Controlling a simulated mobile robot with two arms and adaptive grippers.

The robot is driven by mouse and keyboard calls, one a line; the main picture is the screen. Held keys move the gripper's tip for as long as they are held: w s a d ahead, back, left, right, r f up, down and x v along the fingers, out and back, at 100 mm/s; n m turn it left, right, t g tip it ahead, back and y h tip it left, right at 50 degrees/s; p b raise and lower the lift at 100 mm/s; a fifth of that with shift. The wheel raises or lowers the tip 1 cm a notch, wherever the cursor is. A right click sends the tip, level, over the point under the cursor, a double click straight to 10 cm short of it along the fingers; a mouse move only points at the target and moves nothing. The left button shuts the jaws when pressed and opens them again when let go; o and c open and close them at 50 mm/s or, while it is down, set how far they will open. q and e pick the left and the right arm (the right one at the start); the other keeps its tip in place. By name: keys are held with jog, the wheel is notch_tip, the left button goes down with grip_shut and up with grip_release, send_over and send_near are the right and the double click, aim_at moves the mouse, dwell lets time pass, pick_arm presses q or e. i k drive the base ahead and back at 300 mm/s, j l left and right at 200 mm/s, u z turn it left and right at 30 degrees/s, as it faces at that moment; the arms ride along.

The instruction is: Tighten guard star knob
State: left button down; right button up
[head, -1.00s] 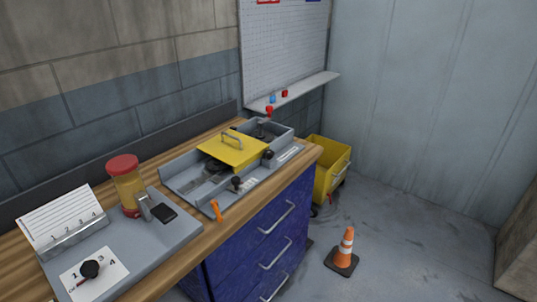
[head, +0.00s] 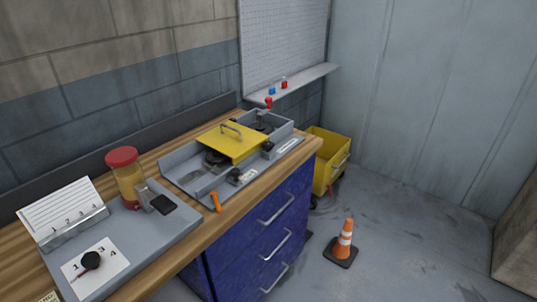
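A yellow guard plate (head: 238,147) with a grey handle lies across a grey tray-like fixture (head: 176,168) on the wooden bench. A small black knob (head: 268,147) sits at the guard's right front corner. Another black knob (head: 235,175) sits on the fixture's front part beside a white label. The frame is too small to tell which is the star knob, or whether it is tight. A dark round part (head: 214,157) shows partly under the guard's left edge. Neither of my grippers is in view.
An orange handle (head: 216,201) sticks out at the fixture's front. A red-lidded jar (head: 124,172), a dark flat object (head: 163,204) and a black dial (head: 90,260) on a numbered card sit on the grey board at left. A cone (head: 344,243) and yellow bin (head: 326,165) stand on the floor.

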aim_at(268, 145)
jog(key=i+l+u, duration=0.4)
jog(key=l, duration=0.25)
jog(key=i+l+u, duration=0.15)
jog(key=i+l, duration=0.2)
jog(key=i+l+u, duration=0.2)
jog(key=l, duration=0.2)
